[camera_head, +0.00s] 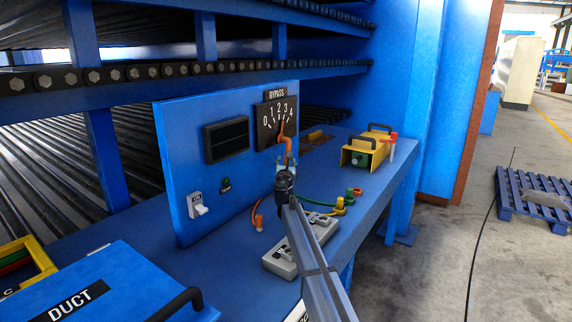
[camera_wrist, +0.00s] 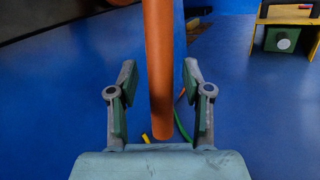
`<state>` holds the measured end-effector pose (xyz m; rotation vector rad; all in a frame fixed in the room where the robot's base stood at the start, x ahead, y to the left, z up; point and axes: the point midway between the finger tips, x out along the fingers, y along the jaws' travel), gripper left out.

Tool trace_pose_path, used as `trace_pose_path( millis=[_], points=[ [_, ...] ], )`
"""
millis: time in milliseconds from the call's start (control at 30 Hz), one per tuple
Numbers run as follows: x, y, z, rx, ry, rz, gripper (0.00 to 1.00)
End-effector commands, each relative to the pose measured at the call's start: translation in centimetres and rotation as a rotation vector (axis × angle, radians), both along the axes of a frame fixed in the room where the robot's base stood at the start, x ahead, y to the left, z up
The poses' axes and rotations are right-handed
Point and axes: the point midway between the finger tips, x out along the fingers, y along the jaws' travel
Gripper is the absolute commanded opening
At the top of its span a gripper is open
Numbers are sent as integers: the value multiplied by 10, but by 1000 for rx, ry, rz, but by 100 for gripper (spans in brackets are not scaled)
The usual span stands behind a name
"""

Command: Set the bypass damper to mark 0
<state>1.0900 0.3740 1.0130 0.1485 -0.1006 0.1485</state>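The bypass dial (camera_head: 266,136) is a black plate with white marks 0 to 4 on the upright blue panel, in the head view. Its orange damper lever (camera_head: 286,146) points up towards the area of marks 2 and 3; I cannot tell the exact mark. Its lower part extends down to my gripper (camera_head: 286,165). In the wrist view, the orange lever (camera_wrist: 158,60) runs down between the two fingers of my gripper (camera_wrist: 159,78). The fingers are open, with a visible gap on both sides of the lever.
The panel also carries a dark display (camera_head: 226,139) and a white switch (camera_head: 198,205). On the blue bench are a yellow-framed box (camera_head: 362,152), a grey socket block (camera_head: 280,262) and coloured cables. A blue DUCT lid (camera_head: 120,285) with a black handle is at front left.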

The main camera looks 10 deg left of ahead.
Motion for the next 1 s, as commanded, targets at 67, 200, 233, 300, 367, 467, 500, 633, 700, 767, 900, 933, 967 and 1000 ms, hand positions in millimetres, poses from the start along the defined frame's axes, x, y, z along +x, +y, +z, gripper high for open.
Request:
trace_pose_path(
  millis=[67, 200, 233, 300, 367, 467, 500, 633, 700, 767, 900, 933, 967, 1000],
  points=[
    [0, 0, 0, 0, 0, 0, 50],
    [-3, -1, -1, 0, 0, -1, 50],
    [-5, -1, -1, 0, 0, -1, 50],
    [-10, -2, -2, 0, 1, -1, 50],
    [-16, -3, -3, 0, 1, -1, 50],
    [-31, -6, -4, 0, 1, 0, 50],
    [-38, -7, -5, 0, 1, 0, 50],
    [-62, -10, -8, 0, 1, 1, 50],
    [-76, -12, -9, 0, 1, 1, 50],
    [-88, -13, -10, 0, 1, 1, 50],
    [-108, -16, -13, 0, 0, 0, 50],
    [-111, -17, -13, 0, 0, 0, 50],
    [-114, -17, -13, 0, 0, 0, 50],
    [-116, -17, -13, 0, 0, 0, 50]
  ],
)
